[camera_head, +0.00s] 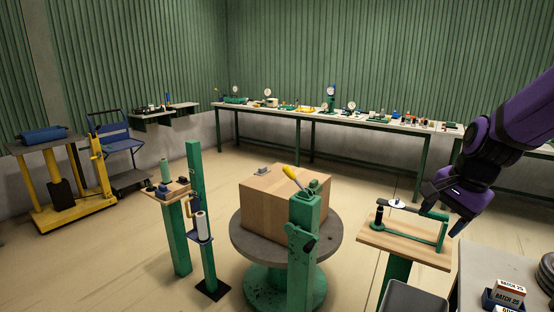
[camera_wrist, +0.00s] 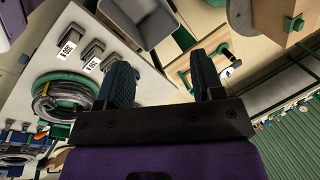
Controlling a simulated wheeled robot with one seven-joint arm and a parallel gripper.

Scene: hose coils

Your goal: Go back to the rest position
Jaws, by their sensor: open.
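My purple arm comes in from the right edge in the head view. My gripper (camera_head: 459,226) points down at its end, beside the right-hand pedestal and partly hidden. In the wrist view my gripper (camera_wrist: 162,76) shows two dark ribbed fingers held apart, with nothing between them. A coil of dark and grey hose (camera_wrist: 64,96) with a green rim lies on a pale worktop (camera_wrist: 50,54), left of the fingers. It is apart from them.
A wooden-topped pedestal with a green clamp (camera_head: 440,235) stands close by my gripper. A grey bin (camera_head: 408,297) and a grey table (camera_head: 480,265) with labelled boxes (camera_head: 509,290) are at lower right. Open floor lies beyond.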

